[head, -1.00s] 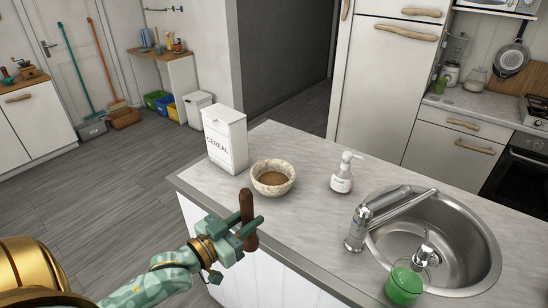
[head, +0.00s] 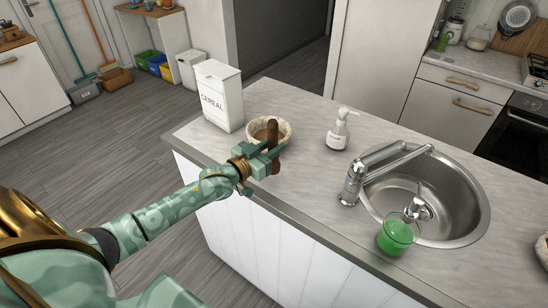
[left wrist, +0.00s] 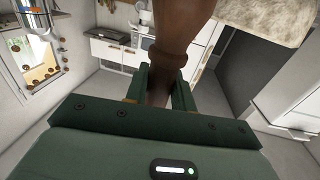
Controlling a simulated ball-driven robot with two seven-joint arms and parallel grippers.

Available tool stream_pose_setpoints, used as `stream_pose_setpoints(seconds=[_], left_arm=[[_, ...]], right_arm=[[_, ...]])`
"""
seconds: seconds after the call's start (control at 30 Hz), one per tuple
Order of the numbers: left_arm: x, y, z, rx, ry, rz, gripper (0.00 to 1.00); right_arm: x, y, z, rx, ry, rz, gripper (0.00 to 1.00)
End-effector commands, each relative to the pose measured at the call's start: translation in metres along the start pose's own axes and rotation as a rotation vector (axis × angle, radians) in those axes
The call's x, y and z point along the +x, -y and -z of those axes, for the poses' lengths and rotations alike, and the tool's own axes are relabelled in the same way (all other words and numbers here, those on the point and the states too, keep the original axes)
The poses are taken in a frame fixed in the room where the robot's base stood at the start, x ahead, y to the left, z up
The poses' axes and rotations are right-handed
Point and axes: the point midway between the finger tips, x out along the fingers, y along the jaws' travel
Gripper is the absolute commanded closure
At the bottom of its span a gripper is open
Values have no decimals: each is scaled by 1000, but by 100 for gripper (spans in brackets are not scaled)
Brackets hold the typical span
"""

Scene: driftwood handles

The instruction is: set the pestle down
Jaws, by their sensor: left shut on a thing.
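The brown wooden pestle (head: 273,134) is upright in my left gripper (head: 266,160), which is shut on it. In the head view the pestle overlaps the near side of the pale stone mortar (head: 286,128). I cannot tell whether the two touch. In the left wrist view the pestle (left wrist: 178,50) rises between the green fingers (left wrist: 160,88), and a pale rough surface, likely the mortar (left wrist: 262,20), shows at the top right. My right gripper is not in view.
A white cereal box (head: 218,95) stands left of the mortar on the counter (head: 310,185). A soap bottle (head: 338,130), a tap (head: 352,182), a sink (head: 450,205) and a green glass (head: 395,237) are to the right. The counter between mortar and tap is clear.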

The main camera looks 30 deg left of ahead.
Motion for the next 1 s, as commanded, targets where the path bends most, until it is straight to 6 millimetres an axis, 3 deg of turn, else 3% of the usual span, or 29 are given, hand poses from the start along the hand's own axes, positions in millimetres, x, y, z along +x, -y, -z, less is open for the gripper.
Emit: stream_pose_setpoints(seconds=[0.2, 0.6, 0.63, 0.7, 1.0], left_arm=[[5, -1, -32, -2, -1, 0, 100], [4, -1, -37, -1, -2, -1, 100], [4, -1, -37, 0, 0, -1, 67], [4, -1, -37, 0, 0, -1, 53], [4, -1, -34, 0, -1, -1, 53]], right_arm=[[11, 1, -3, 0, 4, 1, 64], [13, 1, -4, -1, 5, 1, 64], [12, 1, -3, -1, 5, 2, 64], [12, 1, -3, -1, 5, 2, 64], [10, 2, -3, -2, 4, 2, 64]])
